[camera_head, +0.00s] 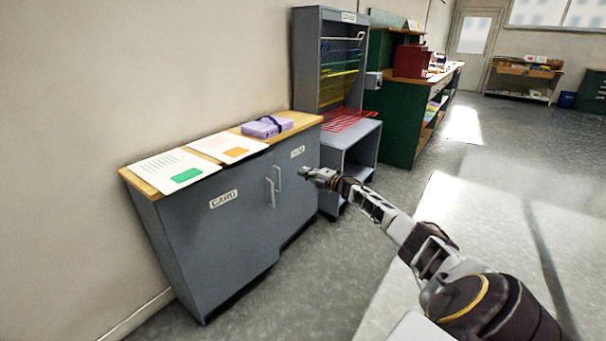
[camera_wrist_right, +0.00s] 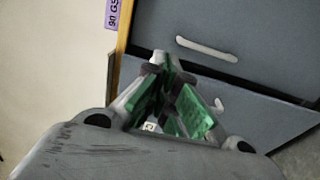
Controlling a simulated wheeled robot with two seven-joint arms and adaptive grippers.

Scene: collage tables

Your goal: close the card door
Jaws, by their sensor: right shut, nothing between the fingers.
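The grey card door (camera_head: 225,235), labelled CARD, is the left door of a low grey cabinet. Its free edge seems to stand slightly out from the neighbouring right door (camera_head: 298,185). Its upright handle (camera_head: 270,192) is beside the other door's handle (camera_head: 278,178). My right gripper (camera_head: 305,172) is shut and empty, in front of the right door. In the right wrist view the gripper's green-padded fingers (camera_wrist_right: 168,95) partly cover the lower panel, near a pale handle (camera_wrist_right: 218,105). Another handle (camera_wrist_right: 207,48) shows on the upper panel. My left gripper is out of view.
The wooden cabinet top (camera_head: 160,190) holds a sheet with a green patch (camera_head: 170,168), one with an orange patch (camera_head: 230,146) and a purple pack (camera_head: 267,126). A grey rack unit (camera_head: 306,60) stands to the right. The floor in front (camera_head: 320,280) is clear.

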